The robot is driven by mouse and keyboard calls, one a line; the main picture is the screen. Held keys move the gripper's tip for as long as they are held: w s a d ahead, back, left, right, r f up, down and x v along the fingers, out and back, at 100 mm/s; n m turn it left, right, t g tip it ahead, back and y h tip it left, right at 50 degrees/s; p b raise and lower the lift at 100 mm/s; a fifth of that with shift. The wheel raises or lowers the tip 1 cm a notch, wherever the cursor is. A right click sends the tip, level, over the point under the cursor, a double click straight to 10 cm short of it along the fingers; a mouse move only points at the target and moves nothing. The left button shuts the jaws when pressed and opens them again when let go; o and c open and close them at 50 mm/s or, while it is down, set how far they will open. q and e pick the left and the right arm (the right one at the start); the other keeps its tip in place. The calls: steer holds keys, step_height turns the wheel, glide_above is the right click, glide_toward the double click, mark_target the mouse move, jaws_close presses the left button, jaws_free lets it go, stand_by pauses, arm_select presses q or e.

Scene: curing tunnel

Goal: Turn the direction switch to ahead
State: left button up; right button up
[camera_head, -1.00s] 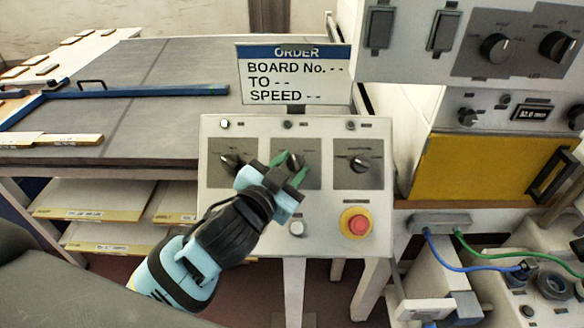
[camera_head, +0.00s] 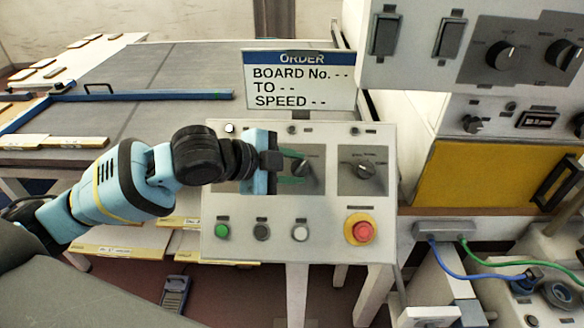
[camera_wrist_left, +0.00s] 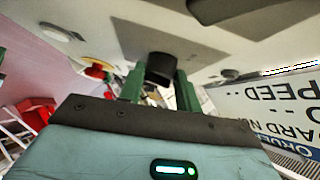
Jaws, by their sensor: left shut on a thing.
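The sloped control panel (camera_head: 330,225) carries a row of rotary switches with small labels I cannot read, so I cannot tell by label which is the direction switch. My left gripper (camera_head: 299,167) reaches in from the left, nearly level, and is shut on the black knob of the middle switch (camera_head: 305,169). In the left wrist view its green fingers (camera_wrist_left: 158,88) stand on both sides of the black knob (camera_wrist_left: 160,68). The right switch (camera_head: 364,170) is free. The left switch is hidden behind my gripper. My right gripper is not in view.
Below the switches are a green button (camera_head: 222,231), a dark one, a white one (camera_head: 300,233) and a red stop button (camera_head: 361,230) on yellow. An order sign (camera_head: 300,80) stands behind the panel. A yellow-fronted cabinet (camera_head: 480,175) is at right.

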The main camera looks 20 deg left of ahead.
arm_select(q)
steer(key=shift+w+r+m+g, duration=0.15)
steer(key=shift+r+m+g, duration=0.05)
steer(key=shift+m+g, duration=0.8)
steer(key=o, duration=1)
steer(key=shift+c, duration=0.2)
steer(key=v, duration=0.7)
steer(key=shift+s+a+r, duration=0.25)
